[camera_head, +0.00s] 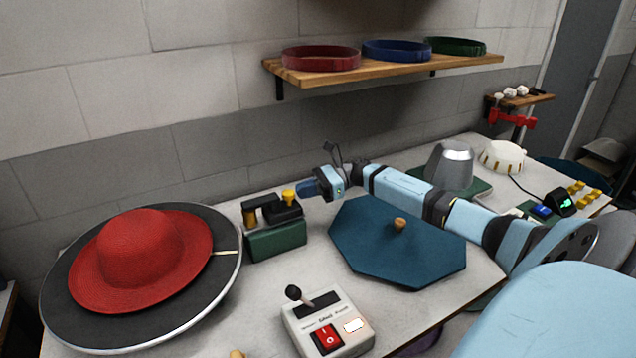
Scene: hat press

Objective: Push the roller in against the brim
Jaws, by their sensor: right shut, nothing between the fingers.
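A red felt hat (142,250) with a wide brim (185,280) lies on a dark round plate (75,320) with a silver rim at the left. Right beside the plate stands a green block (277,243) carrying a black slide with a brass roller (250,217) at its left end and a yellow knob (290,197) at its right. My left gripper is out of view.
A white control box (352,345) with a red switch and a black-knobbed lever stands in front. A blue octagonal board (375,258) with a wooden knob lies below my right arm. A wall shelf (400,72) holds red, blue and green bands. A grey metal form (450,167) stands behind my arm.

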